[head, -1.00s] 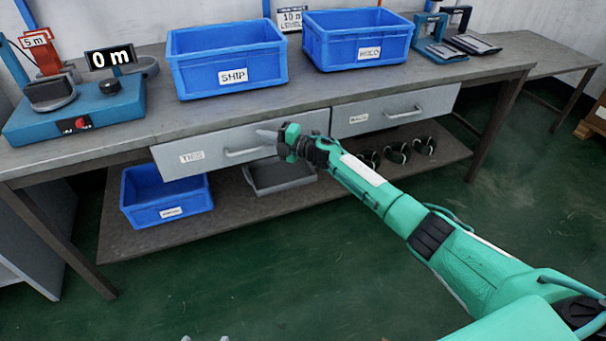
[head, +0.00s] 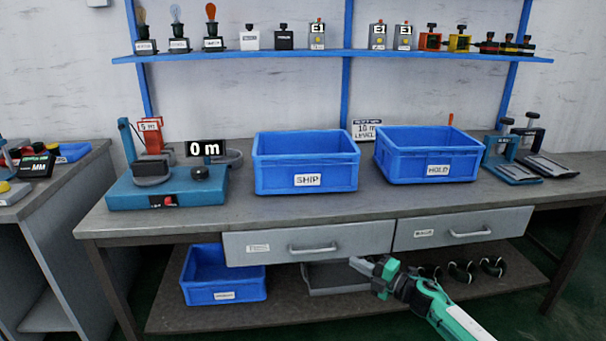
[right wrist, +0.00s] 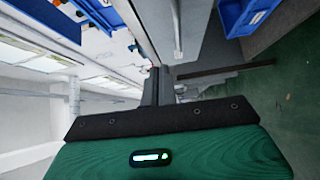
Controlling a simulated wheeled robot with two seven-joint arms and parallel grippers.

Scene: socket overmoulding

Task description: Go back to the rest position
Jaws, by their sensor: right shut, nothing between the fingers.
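My right gripper (head: 362,265) is in front of the workbench, just below the left drawer (head: 310,243) in the head view. It is shut and holds nothing. Its green forearm comes in from the lower right. In the right wrist view its dark fingers (right wrist: 158,85) are together, pointing past the bench edge. My left gripper does not show in the head view.
The bench (head: 240,213) carries the SHIP bin (head: 305,165), the HOLD bin (head: 428,155) and a blue measuring device (head: 168,188). A blue bin (head: 222,280) and a grey tray (head: 330,290) are on the lower shelf. Both drawers look shut.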

